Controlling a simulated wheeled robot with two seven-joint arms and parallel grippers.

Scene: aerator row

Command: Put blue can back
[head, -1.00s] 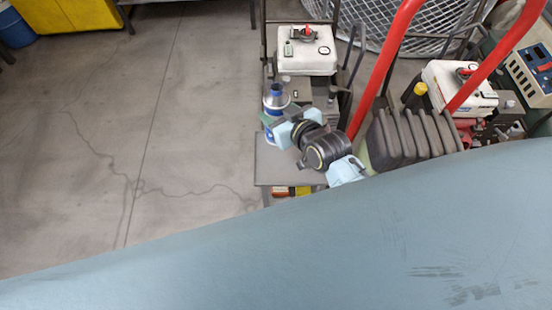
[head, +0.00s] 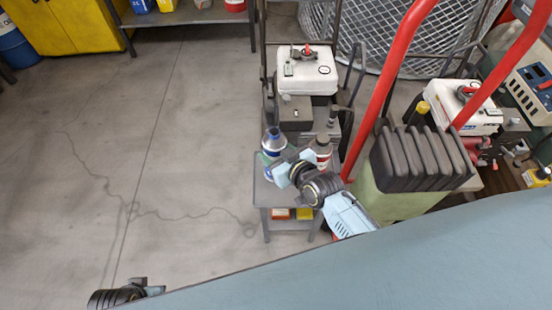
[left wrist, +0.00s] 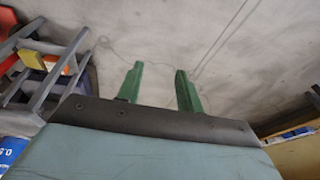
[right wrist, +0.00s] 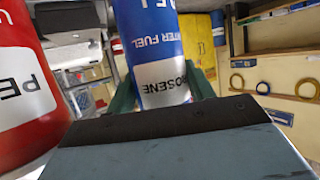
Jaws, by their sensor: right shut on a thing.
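The blue can (head: 271,142), with a white label, is between the green fingers of my right gripper (head: 270,160). In the right wrist view the can (right wrist: 160,50) fills the space between the fingers, and its label reads "KEROSENE". My right gripper is shut on it, over or at the small grey cart (head: 283,224); I cannot tell whether its base touches the top. My left gripper (left wrist: 158,88) is open and empty in the left wrist view, above bare floor. In the head view only part of my left arm shows at the bottom left; its fingers are hidden.
A red can (head: 322,152) stands close right of the blue can; it looms large in the right wrist view (right wrist: 22,85). A white-topped engine (head: 307,68) sits behind. A red-handled frame and a ribbed dark-topped container (head: 418,158) are to the right. Floor at left is clear.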

